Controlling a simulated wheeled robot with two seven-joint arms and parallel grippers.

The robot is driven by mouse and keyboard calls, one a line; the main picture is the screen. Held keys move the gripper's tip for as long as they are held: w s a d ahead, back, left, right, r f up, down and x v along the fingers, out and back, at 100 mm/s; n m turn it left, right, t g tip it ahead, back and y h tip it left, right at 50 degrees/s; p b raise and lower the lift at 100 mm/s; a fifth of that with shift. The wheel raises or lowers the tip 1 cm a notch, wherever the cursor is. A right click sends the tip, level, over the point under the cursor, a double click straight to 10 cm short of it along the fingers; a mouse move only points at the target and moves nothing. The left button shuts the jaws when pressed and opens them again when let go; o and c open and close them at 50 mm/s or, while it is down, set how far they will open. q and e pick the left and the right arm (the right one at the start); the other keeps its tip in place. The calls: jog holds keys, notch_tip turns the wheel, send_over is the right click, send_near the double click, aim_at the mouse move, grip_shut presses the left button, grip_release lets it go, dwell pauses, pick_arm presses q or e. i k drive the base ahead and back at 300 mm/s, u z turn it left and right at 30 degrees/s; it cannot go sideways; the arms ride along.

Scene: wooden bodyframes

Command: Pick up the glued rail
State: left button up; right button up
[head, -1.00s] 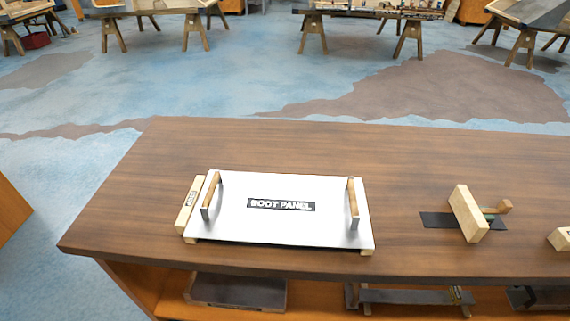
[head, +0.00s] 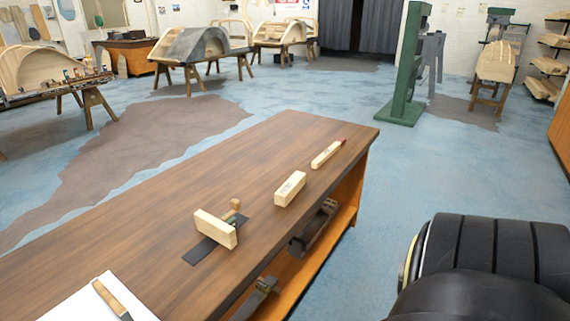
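Several pale wooden pieces stand on the brown bench (head: 130,230) in the head view. One wooden block (head: 215,229) stands on a dark strip (head: 201,252), with a small wooden-knobbed item (head: 235,206) close behind it. A second pale block (head: 290,188) lies farther along, near the bench's right edge. A slim pale stick with a red end (head: 326,154) lies near the far corner. I cannot tell which of these is the glued rail. Neither gripper is in view; a black rounded part of my own arm fills the lower right.
A corner of the white panel with a wooden handle (head: 112,297) shows at the lower left. Dark items sit on the orange shelf under the bench (head: 315,225). A green machine column (head: 408,70) stands beyond. Blue floor is open right of the bench.

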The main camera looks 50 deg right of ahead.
aim_at(283, 197)
jog(key=z, duration=3.15)
jog(key=i, duration=1.6)
jog(key=u, duration=1.6)
